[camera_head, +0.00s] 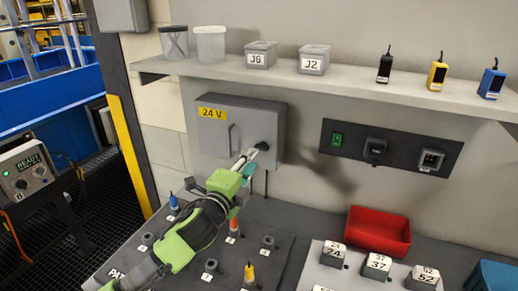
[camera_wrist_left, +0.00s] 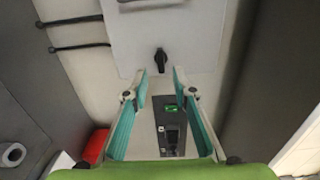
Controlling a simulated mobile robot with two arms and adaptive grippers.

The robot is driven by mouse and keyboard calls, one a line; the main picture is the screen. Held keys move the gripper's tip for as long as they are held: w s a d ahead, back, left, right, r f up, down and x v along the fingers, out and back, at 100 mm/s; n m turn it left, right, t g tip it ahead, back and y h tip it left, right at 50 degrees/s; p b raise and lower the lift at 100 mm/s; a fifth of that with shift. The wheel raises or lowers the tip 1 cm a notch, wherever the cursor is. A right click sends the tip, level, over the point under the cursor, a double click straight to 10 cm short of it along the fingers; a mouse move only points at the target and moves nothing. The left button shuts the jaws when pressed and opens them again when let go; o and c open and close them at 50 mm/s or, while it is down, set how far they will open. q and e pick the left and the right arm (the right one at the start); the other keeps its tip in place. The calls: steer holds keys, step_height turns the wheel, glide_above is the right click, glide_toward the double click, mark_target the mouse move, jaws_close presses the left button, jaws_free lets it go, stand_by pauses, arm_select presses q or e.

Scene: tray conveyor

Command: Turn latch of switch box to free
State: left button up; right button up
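The switch box (camera_head: 262,120) is a grey box on the wall with a yellow 24 V label (camera_head: 212,113) and a grey handle (camera_head: 231,138). Its small black latch (camera_head: 262,146) sits on the right part of the front. My left gripper (camera_head: 247,158) reaches up to the latch from below and partly covers that area. In the left wrist view, the gripper (camera_wrist_left: 160,76) is open, with teal-padded fingers apart. The black latch (camera_wrist_left: 160,60) shows centred just beyond the fingertips, with nothing gripped. My right gripper is not in view.
A shelf (camera_head: 330,77) with bins and small devices runs above the box. A black socket panel (camera_head: 390,148) is on the wall to the right. Below are a peg board (camera_head: 250,240), a red bin (camera_head: 379,230) and labelled blocks (camera_head: 376,266).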

mark_target(260, 150)
arm_select(q)
steer(key=x, duration=0.4)
steer(key=shift+w+d+r+p, duration=0.1)
steer(key=shift+w+p, duration=0.15)
steer(key=shift+p, duration=0.15)
steer(key=shift+w+d, duration=0.25)
steer(key=shift+w, duration=0.3)
jaws_close()
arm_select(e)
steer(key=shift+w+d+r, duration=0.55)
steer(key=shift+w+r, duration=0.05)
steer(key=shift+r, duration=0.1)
